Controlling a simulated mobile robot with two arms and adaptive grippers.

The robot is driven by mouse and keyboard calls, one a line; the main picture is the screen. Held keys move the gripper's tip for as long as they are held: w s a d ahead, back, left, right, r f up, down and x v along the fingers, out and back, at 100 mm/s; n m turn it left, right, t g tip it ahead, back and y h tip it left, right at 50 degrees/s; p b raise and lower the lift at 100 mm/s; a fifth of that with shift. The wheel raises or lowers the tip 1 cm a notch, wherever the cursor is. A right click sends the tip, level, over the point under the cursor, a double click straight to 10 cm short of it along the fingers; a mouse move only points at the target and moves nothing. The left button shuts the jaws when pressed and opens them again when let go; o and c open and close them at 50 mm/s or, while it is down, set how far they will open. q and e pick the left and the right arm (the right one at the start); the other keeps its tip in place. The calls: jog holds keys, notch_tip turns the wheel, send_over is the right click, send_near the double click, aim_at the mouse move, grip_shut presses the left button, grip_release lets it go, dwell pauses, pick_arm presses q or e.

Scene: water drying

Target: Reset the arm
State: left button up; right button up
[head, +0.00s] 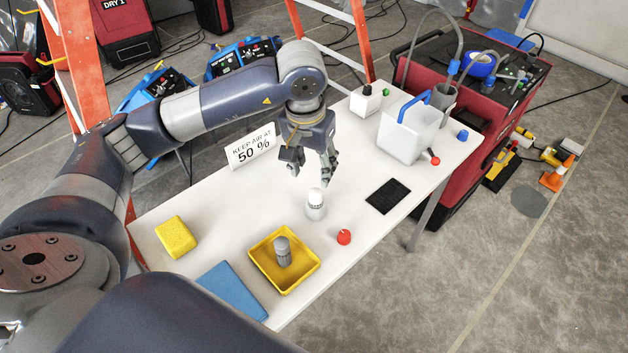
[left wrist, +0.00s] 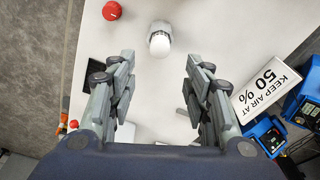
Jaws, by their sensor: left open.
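My left arm comes in from the left in the head view. My left gripper (head: 312,168) hangs over the white table, pointing down, open and empty. In the left wrist view its two fingers (left wrist: 158,90) stand wide apart with nothing between them. A white bottle (head: 315,204) stands upright on the table just in front of the gripper. It also shows in the left wrist view (left wrist: 159,42), beyond the fingertips and apart from them. My right gripper is in neither view.
On the white table (head: 220,213) are a yellow tray (head: 257,247) holding a grey cylinder (head: 283,251), a yellow sponge (head: 176,237), a blue cloth (head: 232,290), a red knob (head: 344,237), a black mat (head: 388,196), a white container (head: 408,130) and a sign (head: 251,147). A red machine stands right.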

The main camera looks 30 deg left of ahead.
pick_arm(q)
jog(key=shift+s+r, duration=0.1)
jog(key=shift+r, duration=0.5)
